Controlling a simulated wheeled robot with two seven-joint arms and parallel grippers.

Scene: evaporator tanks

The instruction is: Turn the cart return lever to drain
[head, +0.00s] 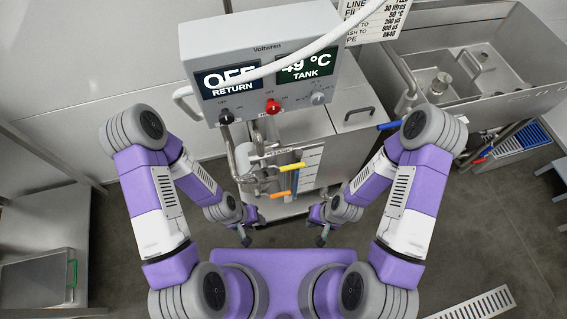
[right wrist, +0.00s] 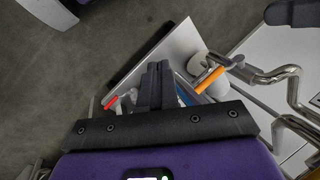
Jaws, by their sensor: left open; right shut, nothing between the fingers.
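The cart (head: 345,150) stands in front of me under a grey control box (head: 262,60). Its displays read "OFF RETURN" and "49 °C TANK". A yellow lever (head: 292,167) and an orange lever (head: 281,194) sit on the cart's front pipework; I cannot read which is the return lever. The orange lever also shows in the right wrist view (right wrist: 209,80), to the right of the fingertips and apart from them. My right gripper (head: 321,239) is shut and empty, its fingers also in the right wrist view (right wrist: 155,80). My left gripper (head: 245,239) is open and empty, low before the cart.
A white hose (head: 290,55) crosses the control box. A blue handle (head: 389,125) sticks out right of the cart. A steel sink (head: 475,75) stands at the back right, and a steel bench (head: 45,225) at the left. Floor between bench and cart is clear.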

